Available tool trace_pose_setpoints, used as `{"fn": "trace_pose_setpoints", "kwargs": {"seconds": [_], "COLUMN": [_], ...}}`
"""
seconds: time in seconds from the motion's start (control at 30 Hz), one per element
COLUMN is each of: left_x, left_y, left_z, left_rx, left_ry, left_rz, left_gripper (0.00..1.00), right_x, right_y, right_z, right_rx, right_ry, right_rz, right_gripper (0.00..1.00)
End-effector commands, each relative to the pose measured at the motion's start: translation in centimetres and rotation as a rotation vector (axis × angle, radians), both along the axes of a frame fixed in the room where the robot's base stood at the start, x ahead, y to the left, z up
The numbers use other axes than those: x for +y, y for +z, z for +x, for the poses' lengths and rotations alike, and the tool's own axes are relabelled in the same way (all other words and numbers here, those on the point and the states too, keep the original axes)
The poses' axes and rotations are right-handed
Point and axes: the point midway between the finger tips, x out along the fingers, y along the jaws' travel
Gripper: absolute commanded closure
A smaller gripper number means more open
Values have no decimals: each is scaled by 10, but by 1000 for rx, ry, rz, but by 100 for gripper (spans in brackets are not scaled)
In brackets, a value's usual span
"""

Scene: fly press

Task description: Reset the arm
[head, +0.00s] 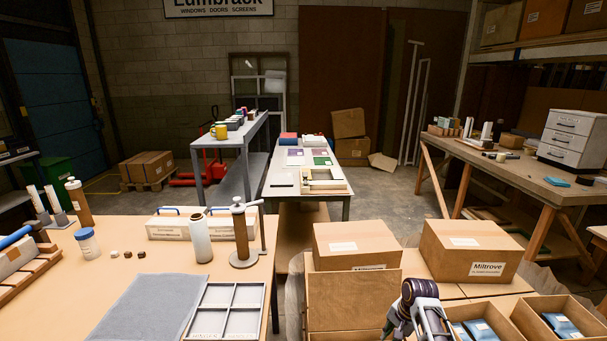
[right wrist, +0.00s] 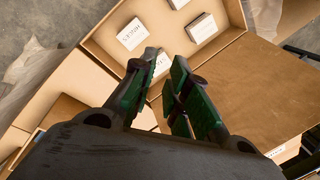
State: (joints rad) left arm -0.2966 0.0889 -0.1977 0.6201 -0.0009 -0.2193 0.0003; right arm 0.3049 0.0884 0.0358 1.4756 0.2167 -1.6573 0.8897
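My right arm shows at the bottom of the head view, to the right of centre, over the cartons. My right gripper (right wrist: 166,62) is seen from behind in the right wrist view. My left arm and left gripper are not in the head view.
A closed carton (head: 357,243) and the Miltrove carton (head: 471,250) stand behind my right arm. Open bins with blue packs (head: 561,325) lie at right. The left bench holds a grey mat (head: 150,307), a divided tray (head: 228,311) and a brown cylinder on a round base (head: 240,228).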

Motion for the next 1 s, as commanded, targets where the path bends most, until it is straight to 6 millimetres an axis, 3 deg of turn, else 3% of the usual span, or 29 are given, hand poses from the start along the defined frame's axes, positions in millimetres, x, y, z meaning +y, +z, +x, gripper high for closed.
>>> {"fn": "trace_pose_setpoints", "kwargs": {"seconds": [0.53, 1.0], "left_x": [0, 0], "left_y": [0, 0], "left_z": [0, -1], "left_rx": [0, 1], "left_ry": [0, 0], "left_rz": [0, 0], "left_gripper": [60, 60], "right_x": [12, 30], "right_y": [-13, 3], "right_z": [-92, -172], "right_rx": [-83, -149], "right_ry": [348, 650], "right_rz": [-140, -236], "right_gripper": [84, 84]}}
